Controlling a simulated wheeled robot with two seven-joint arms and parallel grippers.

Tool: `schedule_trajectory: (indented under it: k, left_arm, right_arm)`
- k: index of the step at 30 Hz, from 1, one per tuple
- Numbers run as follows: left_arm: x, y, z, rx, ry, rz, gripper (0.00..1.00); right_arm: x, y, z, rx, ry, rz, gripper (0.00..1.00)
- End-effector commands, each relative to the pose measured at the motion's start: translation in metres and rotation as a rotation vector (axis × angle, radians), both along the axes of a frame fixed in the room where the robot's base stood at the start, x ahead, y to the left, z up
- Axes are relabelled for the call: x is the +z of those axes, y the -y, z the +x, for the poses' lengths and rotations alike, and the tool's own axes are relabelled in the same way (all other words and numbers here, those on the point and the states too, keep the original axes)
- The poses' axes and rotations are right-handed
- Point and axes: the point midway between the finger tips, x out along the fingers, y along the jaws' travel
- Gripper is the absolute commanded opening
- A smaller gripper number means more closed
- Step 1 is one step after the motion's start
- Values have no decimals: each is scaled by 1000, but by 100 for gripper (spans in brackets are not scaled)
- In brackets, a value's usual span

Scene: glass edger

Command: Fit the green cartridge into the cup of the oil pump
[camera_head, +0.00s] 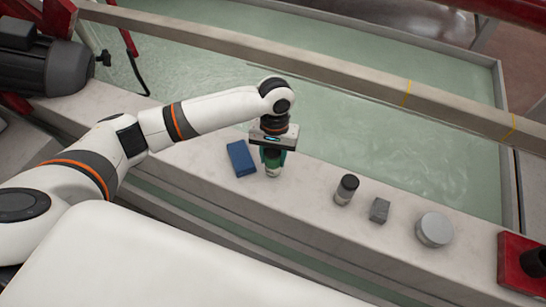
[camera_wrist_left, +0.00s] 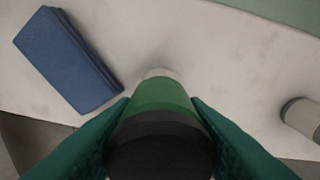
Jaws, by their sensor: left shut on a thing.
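My left gripper (camera_head: 273,158) is over the pale ledge in the head view, pointing down. Its green fingers (camera_wrist_left: 160,145) are shut on the green cartridge (camera_wrist_left: 160,97), which has a dark near end and a pale far end. The cartridge also shows below the fingers in the head view (camera_head: 273,171). Whether its lower end touches the ledge I cannot tell. The oil pump and its cup I cannot make out for sure; a red block with a dark round part (camera_head: 533,263) stands at the right edge. My right gripper is not in view.
A blue block (camera_head: 241,158) lies on the ledge (camera_head: 310,205) just left of the gripper. To the right stand a dark-topped cylinder (camera_head: 346,189), a small grey block (camera_head: 379,210) and a round pale tin (camera_head: 434,229). A long beam (camera_head: 340,72) crosses behind, over greenish water.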

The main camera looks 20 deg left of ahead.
Motion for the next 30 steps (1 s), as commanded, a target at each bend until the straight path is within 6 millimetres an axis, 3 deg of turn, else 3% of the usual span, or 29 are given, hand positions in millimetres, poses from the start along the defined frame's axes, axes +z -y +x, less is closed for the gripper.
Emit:
schedule_trajectory:
  k: [6,13,14,17,26,30]
  left_arm:
    - [-7,0,0,-1,1,-1,13]
    - [-8,0,0,0,-1,-1,13]
    - [-9,0,0,0,0,-1,43]
    - [-9,0,0,0,0,-1,59]
    - [-9,0,0,-1,1,-1,61]
    - [4,1,2,-1,3,-3,61]
  right_arm:
    - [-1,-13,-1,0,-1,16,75]
    - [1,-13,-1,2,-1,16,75]
    - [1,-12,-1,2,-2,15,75]
    - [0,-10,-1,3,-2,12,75]
    - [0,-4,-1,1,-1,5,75]
    - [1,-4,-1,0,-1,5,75]
